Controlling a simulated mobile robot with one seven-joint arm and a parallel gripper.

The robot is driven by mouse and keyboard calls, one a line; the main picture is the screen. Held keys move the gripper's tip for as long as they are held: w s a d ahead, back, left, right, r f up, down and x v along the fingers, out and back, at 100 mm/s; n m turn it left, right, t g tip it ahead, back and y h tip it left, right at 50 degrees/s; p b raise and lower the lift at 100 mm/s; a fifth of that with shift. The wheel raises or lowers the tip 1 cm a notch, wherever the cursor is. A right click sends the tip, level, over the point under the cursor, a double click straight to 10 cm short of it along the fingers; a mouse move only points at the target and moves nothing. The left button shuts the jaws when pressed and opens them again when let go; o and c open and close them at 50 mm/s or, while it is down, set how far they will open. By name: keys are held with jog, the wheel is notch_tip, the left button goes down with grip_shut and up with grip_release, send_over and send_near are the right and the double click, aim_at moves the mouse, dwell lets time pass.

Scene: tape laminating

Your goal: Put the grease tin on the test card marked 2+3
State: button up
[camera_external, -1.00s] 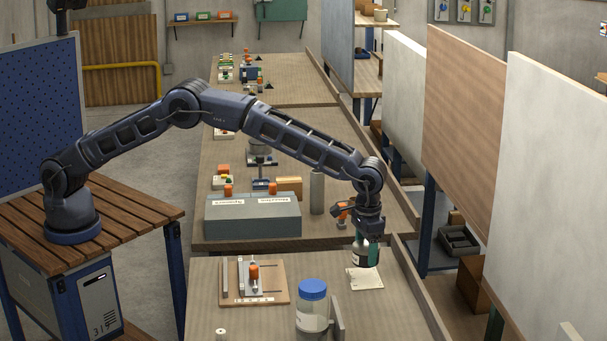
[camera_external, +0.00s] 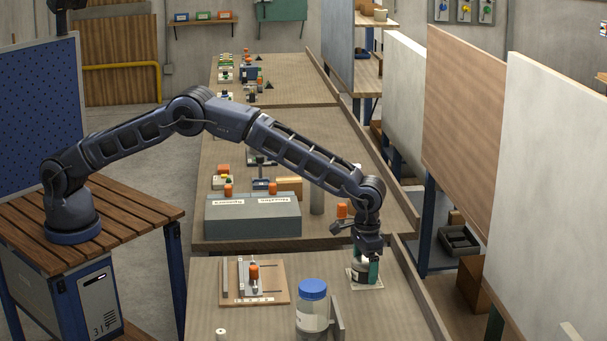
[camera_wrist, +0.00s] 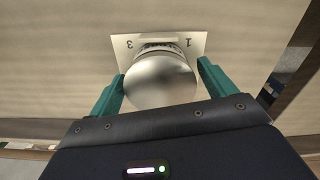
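The tin looks at or very near the card's surface; exact contact cannot be told.
A clear jar with a blue lid (camera_external: 313,305) stands front left of the card beside a grey upright plate (camera_external: 338,318). A wooden board with a fixture (camera_external: 255,280) lies to the left. A raised ledge (camera_external: 418,290) runs along the right. A grey box (camera_external: 253,217) stands behind.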

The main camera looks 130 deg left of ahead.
jog(key=shift+r, duration=0.1)
notch_tip(320, 180, up, 12)
jog(key=shift+r, duration=0.1)
dwell(0.7)
notch_tip(320, 180, up, 8)
jog(key=m, duration=0.1)
send_over(365, 262)
jog(key=s+d, duration=0.3)
jog(key=d, duration=0.1)
jog(key=s+d+r+m+t, duration=0.2)
jog(key=s+d+r+m, duration=0.2)
jog(key=s+d+r, duration=1.55)
jog(key=s+d+r+m+t, duration=0.15)
jog(key=s+d, duration=0.25)
jog(key=s, duration=0.8)
jog(key=s+d+m, duration=0.2)
jog(key=s+d, duration=0.2)
jog(key=s, duration=0.8)
jog(key=s+d+f+m, duration=0.1)
jog(key=s+f, duration=0.1)
jog(key=s, duration=0.4)
jog(key=s+d+f, duration=0.1)
jog(key=s+f, duration=0.2)
jog(key=s, duration=0.3)
jog(key=s+d+f+m+t, duration=0.1)
jog(key=s+d+f, duration=0.1)
jog(key=s, duration=0.4)
jog(key=shift+s+f+m, duration=0.2)
jog(key=shift+f+m, duration=0.15)
jog(key=shift+f, duration=0.35)
